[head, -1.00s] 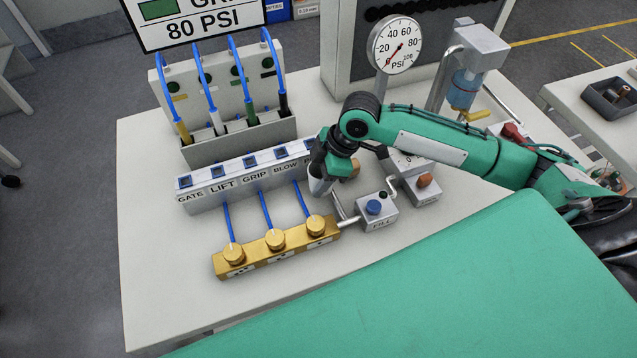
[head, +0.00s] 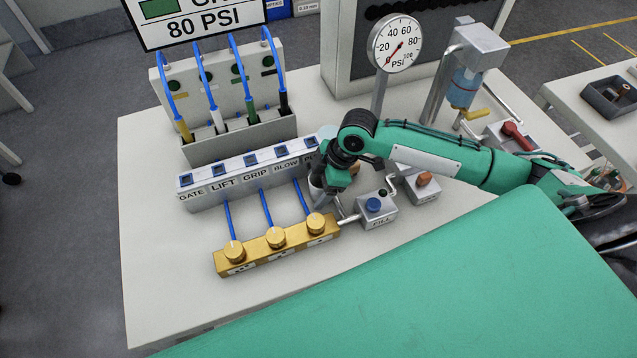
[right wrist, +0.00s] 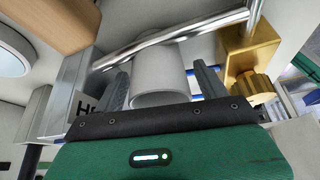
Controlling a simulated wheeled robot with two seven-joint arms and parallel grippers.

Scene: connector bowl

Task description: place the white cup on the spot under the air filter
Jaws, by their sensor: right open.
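The white cup (right wrist: 160,75) stands between the two dark fingers of my right gripper (right wrist: 161,82) in the right wrist view. The fingers are apart, one on each side of it, with gaps showing. In the head view, a grey-white strip of the cup (head: 316,188) shows beside my right gripper (head: 326,190), which hides the rest. The air filter (head: 463,88), with a clear blue bowl under a grey head, stands at the back right of the table. The spot under it is not clearly seen. My left gripper is not in view.
The label block (head: 245,178) and the gold manifold (head: 277,245) with blue tubes lie left of the gripper. The FILL box (head: 375,210) is close on its right. A pressure gauge (head: 394,44) stands behind my arm. The table's front left is clear.

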